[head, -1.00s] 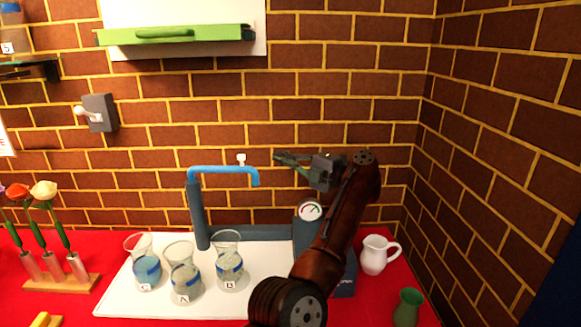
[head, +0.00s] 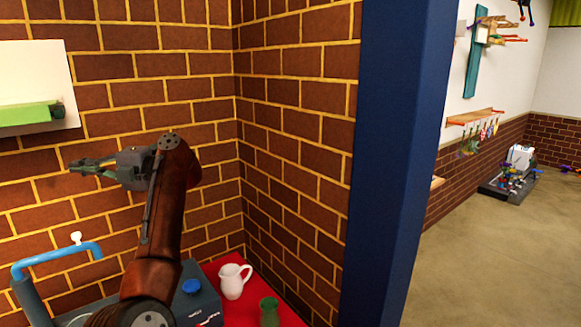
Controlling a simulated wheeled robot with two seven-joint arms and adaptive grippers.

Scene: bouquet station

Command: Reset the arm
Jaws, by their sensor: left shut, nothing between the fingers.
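My left gripper (head: 84,165) is in the head view, in front of the brick wall at the left. It is shut and empty, with its fingers pointing left. It appears above the blue tap (head: 60,256) and does not touch it. My dark red arm rises from the bottom edge to the gripper and bends at its top joint. My right gripper is not in view.
A white jug (head: 234,281) and a green vase (head: 269,311) stand on the red table (head: 290,310). A grey box (head: 204,304) with a blue knob is beside my arm. A blue pillar (head: 396,160) stands right of the corner. Open floor (head: 510,255) lies beyond.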

